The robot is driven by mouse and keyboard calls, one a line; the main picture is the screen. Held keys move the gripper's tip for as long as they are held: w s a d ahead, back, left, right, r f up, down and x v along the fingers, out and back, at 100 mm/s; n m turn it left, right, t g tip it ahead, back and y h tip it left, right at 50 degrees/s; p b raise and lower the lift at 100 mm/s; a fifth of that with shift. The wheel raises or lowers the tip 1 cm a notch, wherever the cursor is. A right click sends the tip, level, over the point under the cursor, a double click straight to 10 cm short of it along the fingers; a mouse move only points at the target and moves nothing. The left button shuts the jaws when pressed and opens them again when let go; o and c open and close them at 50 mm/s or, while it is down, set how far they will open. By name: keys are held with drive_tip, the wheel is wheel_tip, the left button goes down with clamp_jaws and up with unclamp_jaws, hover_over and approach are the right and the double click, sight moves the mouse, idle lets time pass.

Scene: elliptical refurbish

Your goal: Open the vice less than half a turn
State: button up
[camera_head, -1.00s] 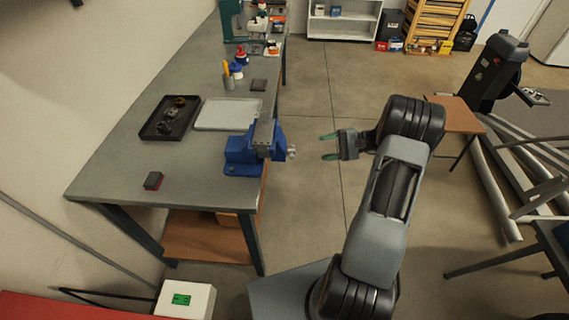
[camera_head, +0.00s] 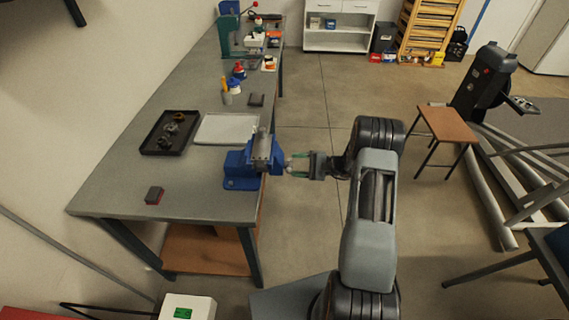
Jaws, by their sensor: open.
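The blue vice (camera_head: 240,168) is mounted at the right edge of the grey workbench. Its grey metal jaws (camera_head: 262,148) are on top, and its screw end with the handle (camera_head: 287,163) points right, out past the bench edge. My gripper (camera_head: 298,165) is just right of the vice, pointing left, with its green fingers apart. The fingertips are at or close to the handle end; I cannot tell if they touch it. The handle bar is small and partly hidden by the fingers, so its angle is unclear.
The grey workbench (camera_head: 120,195) carries a black tray (camera_head: 158,146) with metal parts, a pale tray (camera_head: 215,128), a small dark red block (camera_head: 154,195) and bottles (camera_head: 236,80) farther back. A wooden stool (camera_head: 447,124) stands right. The floor (camera_head: 310,215) beside the bench is clear.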

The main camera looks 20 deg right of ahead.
drive_tip(key=shift+x, duration=1.1)
